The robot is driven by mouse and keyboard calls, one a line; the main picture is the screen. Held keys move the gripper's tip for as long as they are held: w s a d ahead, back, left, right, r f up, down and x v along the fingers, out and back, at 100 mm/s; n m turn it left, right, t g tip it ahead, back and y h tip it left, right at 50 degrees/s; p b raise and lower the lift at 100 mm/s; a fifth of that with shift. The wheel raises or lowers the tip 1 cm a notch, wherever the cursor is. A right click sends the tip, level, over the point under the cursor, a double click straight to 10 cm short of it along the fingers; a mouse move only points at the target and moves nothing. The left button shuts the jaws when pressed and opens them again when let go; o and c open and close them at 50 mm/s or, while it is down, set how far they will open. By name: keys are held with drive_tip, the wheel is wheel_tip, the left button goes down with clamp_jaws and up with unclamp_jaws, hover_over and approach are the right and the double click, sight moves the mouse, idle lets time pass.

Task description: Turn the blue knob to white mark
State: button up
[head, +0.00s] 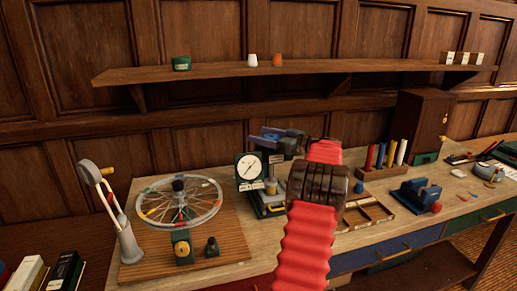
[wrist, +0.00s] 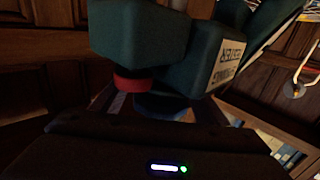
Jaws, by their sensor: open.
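My gripper's dark housing (wrist: 150,140) fills the bottom of the wrist view, close to these parts. My gripper is open; its fingertips are not clear. I cannot make out a white mark on the knob.
A spoked wheel (head: 180,222) on a wooden board stands left of the instrument. A wooden frame (head: 365,216), a blue clamp-like device (head: 420,195) and coloured cylinders (head: 380,156) stand to the right. A shelf (head: 300,68) runs along the wall above.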

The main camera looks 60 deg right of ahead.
sight(275, 134)
drive_tip(key=shift+s+d+m+g+h, duration=0.1)
drive_tip(key=shift+d+m+g+h, duration=0.15)
drive_tip(key=shift+m+h, duration=0.75)
drive_tip(key=shift+d+m+g+h, duration=0.25)
drive_tip(key=shift+m+h, duration=0.35)
drive_tip(key=shift+h, duration=0.8)
drive_tip(key=shift+s+d+m+g+h, duration=0.1)
drive_tip(key=shift+d+m+g+h, duration=0.15)
drive_tip(key=shift+m+h, duration=0.75)
drive_tip(key=shift+s+d+m+g+h, duration=0.1)
drive_tip(key=shift+d+m+g+h, duration=0.1)
drive_tip(key=shift+m+g+h, duration=0.6)
drive_tip(key=shift+s+d+m+g+h, duration=0.15)
drive_tip(key=shift+m+g+h, duration=0.3)
drive_tip(key=shift+h, duration=0.6)
drive_tip(key=shift+s+d+m+g+h, duration=0.1)
drive_tip(key=shift+d+m+g+h, duration=0.1)
drive_tip(key=shift+m+g+h, duration=0.6)
drive_tip(key=shift+s+d+g+h, duration=0.1)
drive_tip(key=shift+g+h, duration=0.2)
drive_tip(key=shift+h, duration=0.25)
drive_tip(key=shift+s+d+m+g+h, duration=0.15)
drive_tip(key=shift+m+g+h, duration=0.35)
drive_tip(key=shift+m+g, duration=0.25)
drive_tip(key=shift+s+d+m+g+h, duration=0.1)
drive_tip(key=shift+s+m+g+h, duration=0.1)
drive_tip(key=shift+m+g+h, duration=0.5)
drive_tip(key=shift+s+d+m+g+h, duration=0.15)
drive_tip(key=shift+m+g+h, duration=0.25)
drive_tip(key=shift+g, duration=0.55)
